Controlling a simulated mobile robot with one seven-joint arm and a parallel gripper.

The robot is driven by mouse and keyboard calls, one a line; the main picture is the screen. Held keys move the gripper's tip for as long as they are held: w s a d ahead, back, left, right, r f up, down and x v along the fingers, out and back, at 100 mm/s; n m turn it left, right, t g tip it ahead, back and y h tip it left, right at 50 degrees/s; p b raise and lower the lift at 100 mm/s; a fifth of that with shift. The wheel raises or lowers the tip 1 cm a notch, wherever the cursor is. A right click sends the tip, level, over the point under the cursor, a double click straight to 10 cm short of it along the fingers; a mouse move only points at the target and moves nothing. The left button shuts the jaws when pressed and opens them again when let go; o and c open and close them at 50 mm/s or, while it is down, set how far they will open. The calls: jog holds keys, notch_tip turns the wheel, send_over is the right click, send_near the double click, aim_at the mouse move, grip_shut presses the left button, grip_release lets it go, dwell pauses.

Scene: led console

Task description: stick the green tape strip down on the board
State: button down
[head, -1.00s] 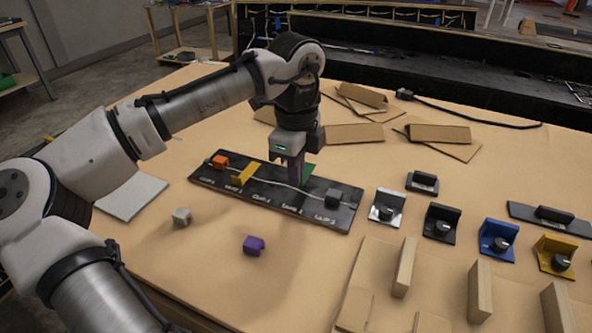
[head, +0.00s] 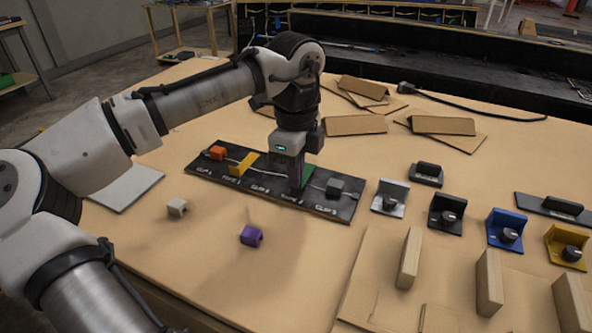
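The green tape strip (head: 309,172) shows just right of my gripper's fingers, partly hidden by them, low over the right half of the black board (head: 342,207). My gripper (head: 297,188) points straight down there. Its fingers look closed on the strip, though the grip itself is hidden. I cannot tell whether the strip touches the board. A pale cable (head: 318,187) runs along the board past an orange clip (head: 216,153), a yellow tape strip (head: 243,165) and a grey clip (head: 335,187).
A white block (head: 177,207) and a purple block (head: 251,236) lie in front of the board. Knob brackets, including a silver one (head: 389,198) and a blue one (head: 505,230), stand to the right. Cardboard pieces (head: 357,125) lie behind.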

jog(key=shift+f, duration=0.75)
dwell(1.2)
jog(key=c, duration=1.6)
grip_release()
jog(key=shift+o, duration=0.2)
